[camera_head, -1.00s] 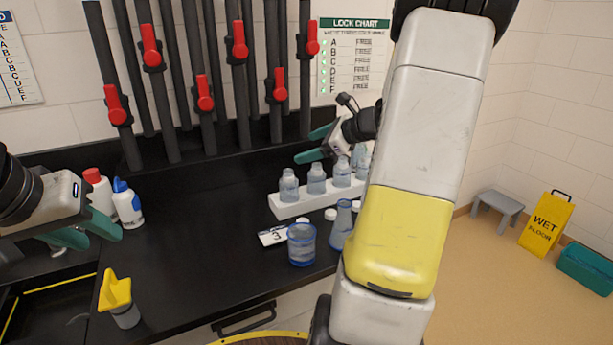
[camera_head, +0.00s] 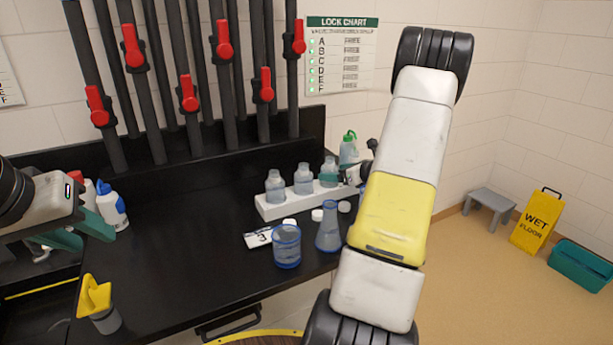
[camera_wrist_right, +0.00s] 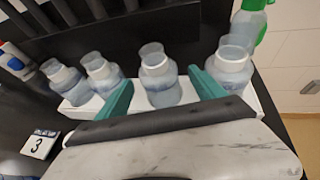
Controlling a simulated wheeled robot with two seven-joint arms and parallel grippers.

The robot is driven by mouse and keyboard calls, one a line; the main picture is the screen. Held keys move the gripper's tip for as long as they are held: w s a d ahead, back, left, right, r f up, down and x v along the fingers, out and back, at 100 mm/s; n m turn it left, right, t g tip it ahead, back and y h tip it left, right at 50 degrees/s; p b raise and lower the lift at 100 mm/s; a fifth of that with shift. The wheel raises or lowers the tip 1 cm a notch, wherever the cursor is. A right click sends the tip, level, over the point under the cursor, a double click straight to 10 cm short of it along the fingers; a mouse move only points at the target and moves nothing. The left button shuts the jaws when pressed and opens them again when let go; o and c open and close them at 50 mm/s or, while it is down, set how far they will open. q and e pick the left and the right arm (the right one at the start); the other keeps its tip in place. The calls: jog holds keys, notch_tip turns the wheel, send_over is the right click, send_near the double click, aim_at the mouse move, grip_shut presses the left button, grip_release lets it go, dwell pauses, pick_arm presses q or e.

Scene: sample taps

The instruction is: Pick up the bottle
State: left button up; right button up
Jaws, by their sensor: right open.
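Several clear bottles with bluish liquid stand upright in a white rack (camera_head: 272,211) on the black bench. My right gripper (camera_head: 337,179) is low at the right end of the rack, partly hidden by its own arm. In the right wrist view its teal fingers (camera_wrist_right: 162,92) are apart, with one clear bottle (camera_wrist_right: 161,78) standing in line with the gap between them. Another bottle (camera_wrist_right: 231,68) stands to the right of the right finger, and two more are to the left. The gripper holds nothing. My left gripper (camera_head: 82,232) is at the left edge, fingers apart and empty.
A blue-rimmed beaker (camera_head: 287,247), a flask (camera_head: 328,230) and a number 3 card (camera_head: 258,238) are in front of the rack. A green-capped bottle (camera_head: 348,147) stands behind its right end. White bottles (camera_head: 112,206) are near my left gripper.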

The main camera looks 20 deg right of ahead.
jog(key=x, duration=0.6)
jog(key=shift+w, duration=0.1)
jog(key=shift+c, duration=0.2)
jog(key=c, duration=1.4)
